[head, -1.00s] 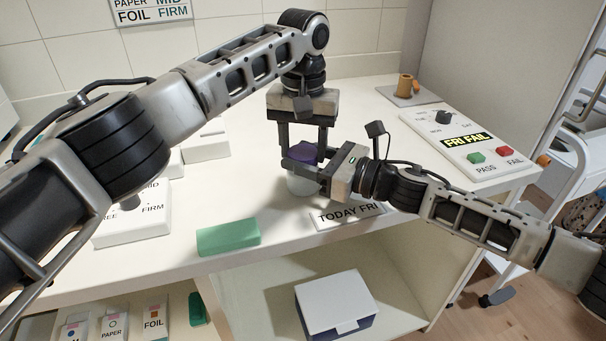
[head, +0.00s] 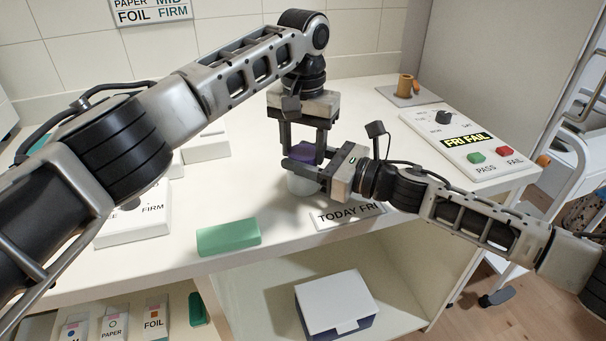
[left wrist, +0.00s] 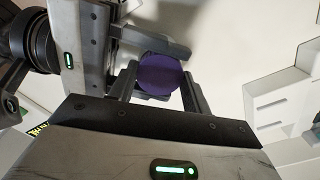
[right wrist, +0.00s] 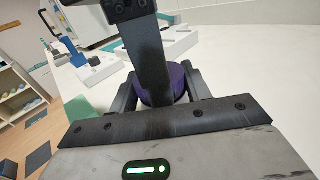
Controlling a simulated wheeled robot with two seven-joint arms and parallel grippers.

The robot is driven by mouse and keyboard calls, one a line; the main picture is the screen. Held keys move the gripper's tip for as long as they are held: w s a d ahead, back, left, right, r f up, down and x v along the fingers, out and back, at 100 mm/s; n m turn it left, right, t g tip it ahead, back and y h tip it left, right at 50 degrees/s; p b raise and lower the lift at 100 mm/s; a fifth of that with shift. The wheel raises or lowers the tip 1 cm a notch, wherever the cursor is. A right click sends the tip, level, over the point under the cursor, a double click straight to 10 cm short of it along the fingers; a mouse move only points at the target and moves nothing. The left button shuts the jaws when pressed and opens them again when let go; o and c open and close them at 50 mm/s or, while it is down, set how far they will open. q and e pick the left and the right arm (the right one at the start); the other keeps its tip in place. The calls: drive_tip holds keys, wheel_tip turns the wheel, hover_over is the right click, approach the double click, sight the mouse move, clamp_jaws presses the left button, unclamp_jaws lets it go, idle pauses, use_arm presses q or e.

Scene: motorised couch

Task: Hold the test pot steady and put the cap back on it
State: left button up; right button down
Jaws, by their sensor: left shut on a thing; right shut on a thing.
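The purple cap (head: 302,152) sits on or right at the top of the white test pot (head: 301,186), which stands on the counter. My left gripper (head: 303,150) points down from above and is shut on the cap; the round purple top shows between its fingers in the left wrist view (left wrist: 160,76). My right gripper (head: 305,170) comes in level from the right and is shut on the pot, just below the left fingertips. In the right wrist view the cap (right wrist: 172,92) shows partly behind a dark left finger. The pot's upper body and the cap-to-pot seam are hidden by fingers.
A TODAY FRI plate (head: 347,215) lies close to the right of the pot. A green block (head: 228,238) lies near the front edge. A PASS/FAIL panel (head: 466,145) is at the right. An open shelf below holds a white-lidded box (head: 337,300).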

use_arm(q)
drive_tip(key=o, duration=1.1)
drive_tip(key=shift+r, duration=2.25)
drive_tip(key=shift+c, duration=0.4)
wheel_tip(320, 180, up, 4)
drive_tip(key=shift+f+m, duration=0.2)
drive_tip(key=shift+m, duration=0.1)
